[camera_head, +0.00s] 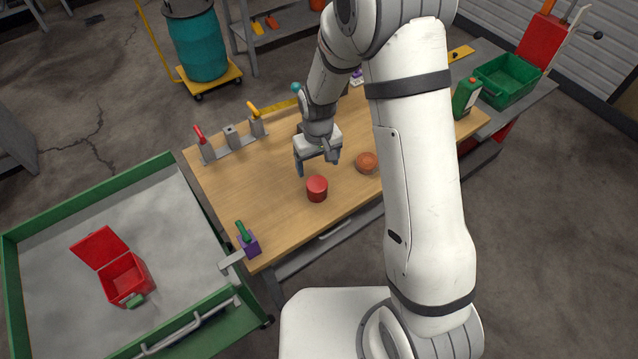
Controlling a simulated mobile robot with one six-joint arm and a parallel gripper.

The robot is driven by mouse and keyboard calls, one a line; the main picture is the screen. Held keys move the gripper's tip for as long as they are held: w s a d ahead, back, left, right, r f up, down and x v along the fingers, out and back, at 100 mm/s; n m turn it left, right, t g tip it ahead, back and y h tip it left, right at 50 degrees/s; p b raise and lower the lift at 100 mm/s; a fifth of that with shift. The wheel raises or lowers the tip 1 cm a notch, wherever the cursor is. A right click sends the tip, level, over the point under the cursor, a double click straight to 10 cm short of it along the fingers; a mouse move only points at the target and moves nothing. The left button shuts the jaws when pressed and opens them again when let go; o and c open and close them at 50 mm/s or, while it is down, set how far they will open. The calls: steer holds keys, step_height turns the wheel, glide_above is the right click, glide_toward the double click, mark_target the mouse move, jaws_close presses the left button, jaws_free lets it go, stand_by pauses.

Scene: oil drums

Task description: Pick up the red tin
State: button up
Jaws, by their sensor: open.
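The red tin (317,189) is a short round can standing upright on the wooden workbench (225,188), near its front edge. My gripper (316,168) hangs over the bench just behind the tin in the picture. It is open with nothing between its fingers. The fingers look apart from the tin, though their exact height above the bench is hard to tell. The tin is in plain view.
An orange-brown round object (366,162) sits right of the tin, close to my arm. A green cart (95,200) holds an open red box (122,278).

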mark_target(317, 182)
steer(key=shift+a+f+p, duration=0.2)
steer(key=shift+f+p, duration=0.9)
steer(key=shift+f, duration=2.7)
steer(key=c, duration=1.1)
steer(key=shift+r, duration=0.15)
